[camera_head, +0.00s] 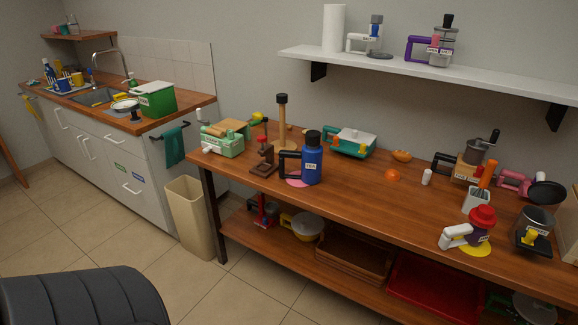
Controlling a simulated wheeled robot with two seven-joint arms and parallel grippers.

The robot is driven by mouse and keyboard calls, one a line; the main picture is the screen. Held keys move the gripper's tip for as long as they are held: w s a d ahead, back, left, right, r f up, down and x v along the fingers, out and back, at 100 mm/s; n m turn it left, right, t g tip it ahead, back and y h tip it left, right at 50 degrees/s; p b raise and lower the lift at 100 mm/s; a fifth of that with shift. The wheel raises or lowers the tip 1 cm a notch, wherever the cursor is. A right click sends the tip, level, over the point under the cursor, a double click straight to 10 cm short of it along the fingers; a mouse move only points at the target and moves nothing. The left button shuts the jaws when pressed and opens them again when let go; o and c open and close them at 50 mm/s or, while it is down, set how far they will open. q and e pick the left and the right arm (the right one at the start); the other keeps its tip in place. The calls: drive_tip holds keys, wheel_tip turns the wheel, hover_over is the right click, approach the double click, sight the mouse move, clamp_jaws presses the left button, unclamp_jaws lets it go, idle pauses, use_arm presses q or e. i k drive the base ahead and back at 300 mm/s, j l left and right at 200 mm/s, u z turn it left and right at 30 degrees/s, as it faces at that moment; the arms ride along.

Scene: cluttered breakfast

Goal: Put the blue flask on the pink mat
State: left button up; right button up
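The blue flask (313,165) with a black lid and a black side handle stands upright on the long wooden table. The pink mat (297,183) is a small disc on the same table. It shows at the lower left of the flask, under the handle side. The flask hides part of the mat, and I cannot tell how much of the flask's base rests on it. Neither my left nor my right gripper is in view.
A wooden grinder (263,160) and a tall pepper mill (282,120) stand left of the flask. A teal box (350,141) is behind it at the right. The tabletop (352,190) right of the flask is clear.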

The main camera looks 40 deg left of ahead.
sight(312, 158)
drive_tip(key=u, duration=1.2)
